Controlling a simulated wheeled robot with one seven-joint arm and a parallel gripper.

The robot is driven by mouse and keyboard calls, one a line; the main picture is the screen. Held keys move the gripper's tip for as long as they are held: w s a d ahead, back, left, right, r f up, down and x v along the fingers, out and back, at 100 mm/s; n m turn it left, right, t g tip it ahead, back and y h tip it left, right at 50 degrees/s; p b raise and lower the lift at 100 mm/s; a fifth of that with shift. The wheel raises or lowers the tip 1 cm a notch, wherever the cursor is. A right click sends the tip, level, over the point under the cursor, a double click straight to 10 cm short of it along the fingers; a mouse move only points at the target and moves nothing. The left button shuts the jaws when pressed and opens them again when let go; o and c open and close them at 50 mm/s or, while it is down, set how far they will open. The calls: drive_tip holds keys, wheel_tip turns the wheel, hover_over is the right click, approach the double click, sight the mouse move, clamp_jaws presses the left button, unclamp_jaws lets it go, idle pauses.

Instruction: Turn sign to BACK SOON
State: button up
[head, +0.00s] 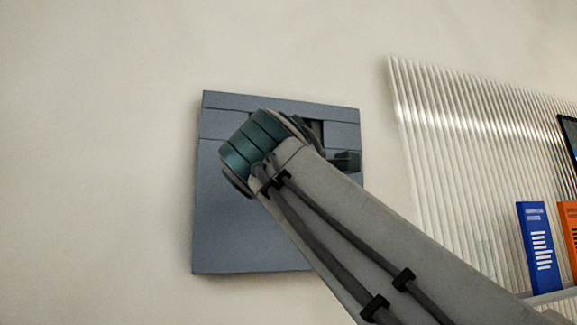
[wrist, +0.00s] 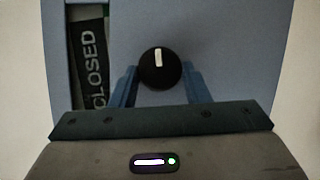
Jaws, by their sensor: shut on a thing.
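The sign is a blue-grey square panel (head: 225,235) on the wall in the head view, and its face (wrist: 235,50) fills most of the wrist view. A black round knob (wrist: 158,74) with a white mark stands out from it. The mark points up in the wrist view. My gripper (wrist: 161,86) is shut on the knob, with one blue finger on each side. A window at the left of the wrist view shows a dark strip (wrist: 92,62) reading CLOSED, turned sideways. In the head view my arm hides the knob and most of the window.
A ribbed pale panel (head: 450,150) is on the wall to the right of the sign. A blue binder (head: 533,248) and an orange binder (head: 569,235) stand on a shelf (head: 552,296) at the lower right. The wall left of the sign is bare.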

drive_tip(key=m+g+y, duration=0.2)
drive_tip(key=m, duration=0.3)
drive_tip(key=r+m+g+y+p, duration=0.1)
drive_tip(key=m, duration=0.4)
drive_tip(key=d+m+g+y+p, duration=0.1)
drive_tip(key=m+g+y, duration=0.1)
drive_tip(key=m, duration=0.2)
drive_tip(key=shift+w+d+r+m+g+y, duration=0.1)
drive_tip(key=shift+w+r+m+g+y, duration=0.1)
drive_tip(key=shift+m+g+y, duration=0.15)
drive_tip(key=shift+f+m, duration=0.1)
drive_tip(key=shift+m, duration=0.15)
idle(0.6)
drive_tip(key=o, duration=1)
drive_tip(key=shift+c, duration=0.2)
drive_tip(key=shift+s, duration=0.1)
drive_tip(key=s+d+r+b, duration=0.1)
drive_tip(key=s+d, duration=0.1)
drive_tip(key=s, duration=0.6)
drive_tip(key=s+d+r, duration=0.1)
drive_tip(key=s+d, duration=0.1)
drive_tip(key=s, duration=0.5)
drive_tip(key=shift+s+d+b, duration=0.3)
drive_tip(key=shift+s+b, duration=0.05)
